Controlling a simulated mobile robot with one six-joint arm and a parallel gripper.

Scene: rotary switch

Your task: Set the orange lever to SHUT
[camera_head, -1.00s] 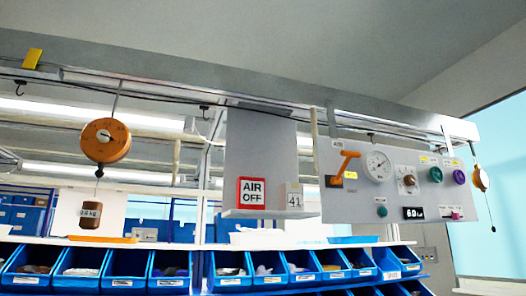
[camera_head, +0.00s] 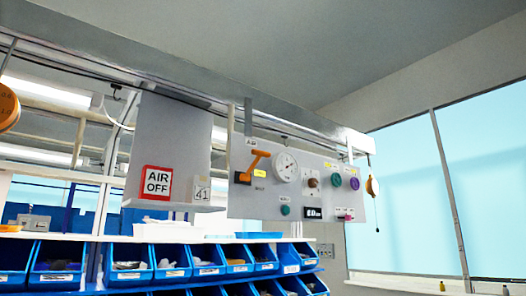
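The orange lever (camera_head: 254,163) is on the left part of a grey control panel (camera_head: 270,206) that hangs from an overhead beam. Its handle slants from a dark base at lower left up to the right. A small yellow label (camera_head: 260,173) sits beside it; its wording is too small to read. The lever stands clear, with nothing touching it. My gripper is not in view.
The panel also carries a round gauge (camera_head: 286,167), a brown knob (camera_head: 312,182), green and purple buttons and a display (camera_head: 313,213). Blue bins (camera_head: 130,276) line the shelf below.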

